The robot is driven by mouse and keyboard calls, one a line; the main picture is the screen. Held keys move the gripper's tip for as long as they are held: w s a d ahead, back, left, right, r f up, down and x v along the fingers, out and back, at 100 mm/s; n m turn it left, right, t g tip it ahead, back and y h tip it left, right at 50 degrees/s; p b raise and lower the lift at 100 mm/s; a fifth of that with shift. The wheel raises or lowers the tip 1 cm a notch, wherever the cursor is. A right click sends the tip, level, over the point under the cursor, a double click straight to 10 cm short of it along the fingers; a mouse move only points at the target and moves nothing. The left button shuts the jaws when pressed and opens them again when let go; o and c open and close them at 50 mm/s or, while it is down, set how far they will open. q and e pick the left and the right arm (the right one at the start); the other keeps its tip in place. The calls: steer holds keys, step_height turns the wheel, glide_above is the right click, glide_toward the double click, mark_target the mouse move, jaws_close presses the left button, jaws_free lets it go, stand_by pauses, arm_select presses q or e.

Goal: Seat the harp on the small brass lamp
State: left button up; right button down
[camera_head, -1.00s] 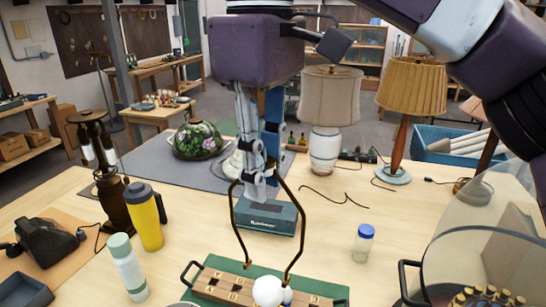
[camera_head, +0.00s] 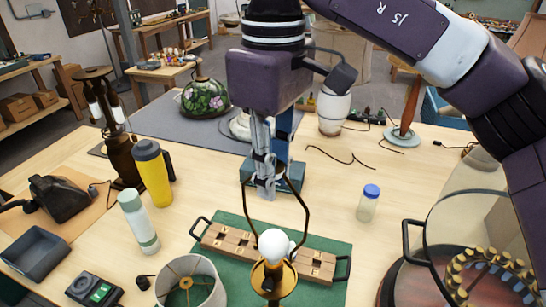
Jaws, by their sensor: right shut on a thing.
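My right gripper (camera_head: 265,188) points down and is shut on the top of the harp. The harp (camera_head: 307,212) is a thin dark brass wire loop that hangs upright with its two legs down. The small brass lamp (camera_head: 272,280) stands at the bottom centre with a round white bulb (camera_head: 273,243) on top. The harp's legs come down on either side of the bulb in the picture. I cannot tell whether their lower ends touch the lamp. My left gripper is not in view.
A wooden tray with handles (camera_head: 318,266) lies on a green mat (camera_head: 336,246) behind the lamp. A lampshade (camera_head: 190,283) stands left of the lamp. A yellow flask (camera_head: 153,175) stands left.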

steer(key=shift+f, duration=1.75)
steer(key=shift+f+b, duration=1.8)
steer(key=shift+f, duration=0.35)
steer(key=shift+s+f, duration=0.1)
steer(key=shift+f, duration=0.05)
steer(key=c, duration=1.7)
jaws_free()
